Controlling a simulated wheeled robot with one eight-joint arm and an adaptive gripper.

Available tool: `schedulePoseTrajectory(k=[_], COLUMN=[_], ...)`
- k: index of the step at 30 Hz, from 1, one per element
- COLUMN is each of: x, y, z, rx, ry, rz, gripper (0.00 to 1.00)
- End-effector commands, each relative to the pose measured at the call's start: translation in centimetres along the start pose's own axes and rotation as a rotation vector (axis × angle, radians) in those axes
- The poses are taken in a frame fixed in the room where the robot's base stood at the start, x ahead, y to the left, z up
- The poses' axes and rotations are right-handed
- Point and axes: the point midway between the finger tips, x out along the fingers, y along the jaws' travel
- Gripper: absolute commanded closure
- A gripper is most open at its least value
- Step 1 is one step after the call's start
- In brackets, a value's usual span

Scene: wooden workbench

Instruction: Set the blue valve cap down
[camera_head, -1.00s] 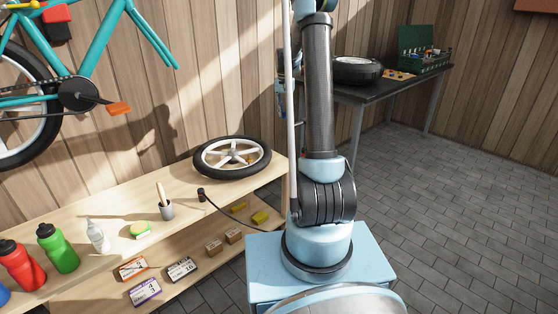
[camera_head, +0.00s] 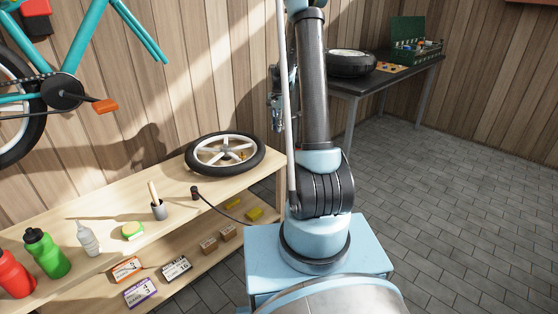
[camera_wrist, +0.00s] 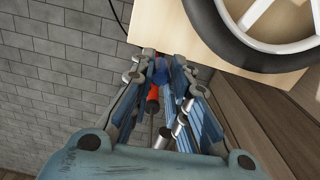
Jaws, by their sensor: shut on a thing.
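In the wrist view a small blue valve cap (camera_wrist: 160,71) sits between the fingertips of my gripper (camera_wrist: 164,66). The fingers are closed on it and it is held in the air. The wooden bench top (camera_wrist: 190,45) lies beyond the fingertips, with a wheel (camera_wrist: 235,38) on it at upper right. In the head view my gripper (camera_head: 276,105) shows only in part at the left of my arm, and the cap cannot be made out there.
A dark table (camera_head: 385,75) at the back right bears a tyre (camera_head: 351,64) and a green toolbox (camera_head: 414,42). The tiled floor at right is clear.

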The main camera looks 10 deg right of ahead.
Motion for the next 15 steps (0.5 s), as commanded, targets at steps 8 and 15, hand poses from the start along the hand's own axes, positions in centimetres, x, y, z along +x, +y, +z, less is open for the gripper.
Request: schedulePoseTrajectory(k=[8,15], x=[3.2,6.7], y=[1.4,1.5], z=[1.1,1.2], rx=[0.210,0.224], ry=[0.000,0.000], rz=[-0.001,-0.001], gripper=[0.91,0.91])
